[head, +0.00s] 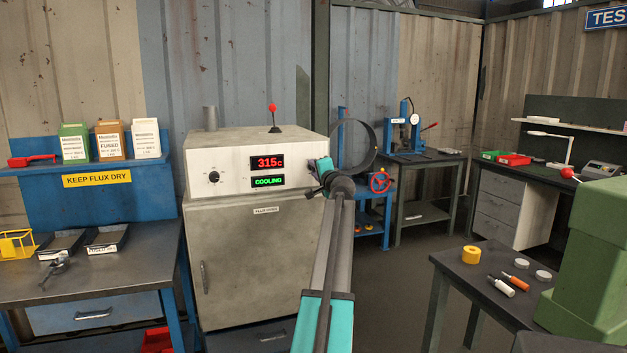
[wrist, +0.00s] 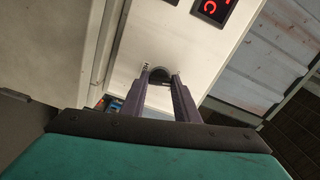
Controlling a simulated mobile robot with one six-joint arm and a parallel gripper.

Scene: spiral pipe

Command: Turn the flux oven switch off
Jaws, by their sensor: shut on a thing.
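The flux oven (head: 250,250) is a grey cabinet with a light control panel on top. Its panel shows "315c" in red (head: 267,163) and "COOLING" in green (head: 268,181). A black dial (head: 213,177) sits at the panel's left. My gripper (head: 314,191) is at the panel's right end and covers what is there in the head view. In the wrist view, my gripper (wrist: 160,77) has its two fingers on either side of a round black switch knob (wrist: 159,76) on the panel, shut on it. Small markings beside the knob are too small to read.
A red-knobbed lever (head: 272,115) stands on the oven's top. A blue bench with flux boxes (head: 110,141) is at left. A dark ring (head: 367,145) shows behind my arm. A table with a yellow roll (head: 471,254) and a green machine (head: 590,260) are at right.

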